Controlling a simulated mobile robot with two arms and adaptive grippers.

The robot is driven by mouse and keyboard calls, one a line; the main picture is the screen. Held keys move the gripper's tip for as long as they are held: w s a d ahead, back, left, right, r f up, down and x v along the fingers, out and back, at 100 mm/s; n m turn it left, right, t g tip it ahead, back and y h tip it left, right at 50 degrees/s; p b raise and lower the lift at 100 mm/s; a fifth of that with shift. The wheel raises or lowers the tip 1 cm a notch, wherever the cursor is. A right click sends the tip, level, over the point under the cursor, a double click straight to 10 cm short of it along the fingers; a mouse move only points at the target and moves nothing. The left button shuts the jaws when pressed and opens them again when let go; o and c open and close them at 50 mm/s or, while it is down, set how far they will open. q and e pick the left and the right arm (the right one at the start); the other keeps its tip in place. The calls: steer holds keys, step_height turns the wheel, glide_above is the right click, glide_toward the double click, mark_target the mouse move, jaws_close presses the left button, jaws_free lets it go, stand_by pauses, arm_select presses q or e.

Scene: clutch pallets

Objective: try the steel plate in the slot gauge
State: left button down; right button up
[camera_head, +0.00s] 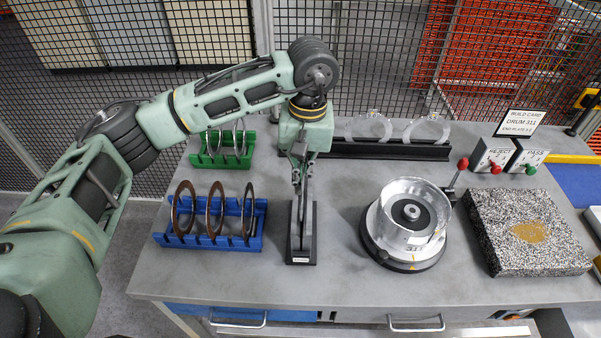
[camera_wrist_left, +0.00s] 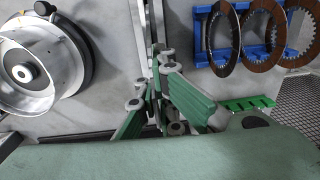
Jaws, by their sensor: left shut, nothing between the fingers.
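The slot gauge (camera_head: 302,240) stands upright on a dark base with a small label, near the middle of the bench. My left gripper (camera_head: 301,178) points down at the top of the gauge, with its fingers shut and nothing between them. In the wrist view the left fingers (camera_wrist_left: 155,92) are close together beside the narrow upright gauge (camera_wrist_left: 146,32). I cannot tell whether they touch it or whether a plate sits in its slot. Thin grey steel plates (camera_head: 239,137) stand in the green rack (camera_head: 222,161) at the back left. My right gripper is not in view.
A blue rack (camera_head: 208,242) with brown toothed discs stands left of the gauge. A silver drum (camera_head: 412,215) is to its right, then a speckled stone block (camera_head: 525,230). Behind are a black rack (camera_head: 400,152) with clear rings and REJECT (camera_head: 492,155) and PASS (camera_head: 527,155) boxes.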

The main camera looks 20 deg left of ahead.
arm_select(q)
steer(key=c, duration=2.3)
jaws_free()
steer(key=shift+w+f, duration=0.1)
steer(key=shift+w, duration=0.1)
steer(key=o, duration=0.4)
steer(key=shift+s, duration=0.1)
steer(key=shift+o, duration=0.2)
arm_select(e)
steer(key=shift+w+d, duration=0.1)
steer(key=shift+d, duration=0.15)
